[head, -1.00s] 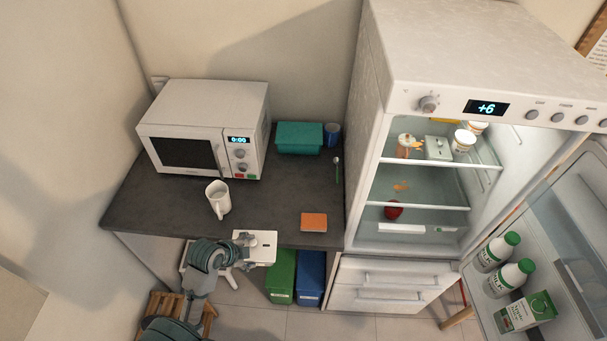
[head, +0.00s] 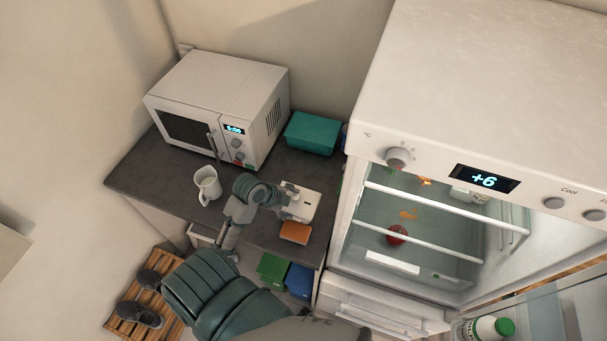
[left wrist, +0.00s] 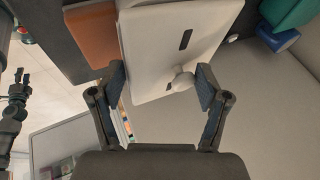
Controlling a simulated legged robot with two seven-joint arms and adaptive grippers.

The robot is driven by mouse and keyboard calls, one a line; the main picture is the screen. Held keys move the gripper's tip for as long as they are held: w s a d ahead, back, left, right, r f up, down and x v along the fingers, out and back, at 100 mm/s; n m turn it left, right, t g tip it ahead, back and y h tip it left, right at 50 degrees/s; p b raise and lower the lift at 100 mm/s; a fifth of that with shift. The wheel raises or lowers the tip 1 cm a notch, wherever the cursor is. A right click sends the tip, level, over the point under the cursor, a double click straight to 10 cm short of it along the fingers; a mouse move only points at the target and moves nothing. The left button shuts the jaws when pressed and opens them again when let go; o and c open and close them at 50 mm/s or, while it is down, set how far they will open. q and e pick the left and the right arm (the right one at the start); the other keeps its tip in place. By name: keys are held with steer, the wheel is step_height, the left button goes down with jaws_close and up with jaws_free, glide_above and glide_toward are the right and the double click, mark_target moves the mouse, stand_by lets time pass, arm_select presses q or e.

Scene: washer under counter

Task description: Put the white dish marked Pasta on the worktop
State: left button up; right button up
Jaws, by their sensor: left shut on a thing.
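The white dish (head: 303,201), a flat box with a small dark mark, is over the right part of the dark worktop (head: 170,183), just behind an orange block. I cannot read its marking. My left gripper (head: 284,207) is shut on the dish at its left side. In the left wrist view, the dish (left wrist: 178,40) and its small knob show at and beyond the fingertips (left wrist: 162,84). Whether the dish touches the worktop is not clear. My right gripper is not in view.
The orange block (head: 295,232) lies close in front of the dish. A white mug (head: 207,184) stands to the left, a microwave (head: 215,105) and teal box (head: 313,132) behind. The open fridge (head: 365,215) stands right. Some worktop between microwave and dish is clear.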

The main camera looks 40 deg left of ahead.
arm_select(q)
steer(key=w+a, duration=0.2)
steer(key=w+a+p, duration=0.1)
steer(key=w+a, duration=0.1)
steer(key=w, duration=0.1)
steer(key=shift+w+a, duration=0.2)
steer(key=shift+a, duration=0.2)
steer(key=w+a+f+p, duration=0.1)
steer(key=w+f, duration=0.1)
steer(key=w+a+f, duration=0.2)
steer(key=shift+w+a+f+p, duration=0.15)
steer(key=shift+w+f+p, duration=0.1)
steer(key=shift+w+p, duration=0.1)
steer(key=shift+f, duration=0.1)
steer(key=o, duration=1.6)
steer(key=shift+f, duration=0.1)
steer(key=shift+c, duration=0.2)
steer(key=shift+o, duration=1.2)
steer(key=shift+a, duration=0.1)
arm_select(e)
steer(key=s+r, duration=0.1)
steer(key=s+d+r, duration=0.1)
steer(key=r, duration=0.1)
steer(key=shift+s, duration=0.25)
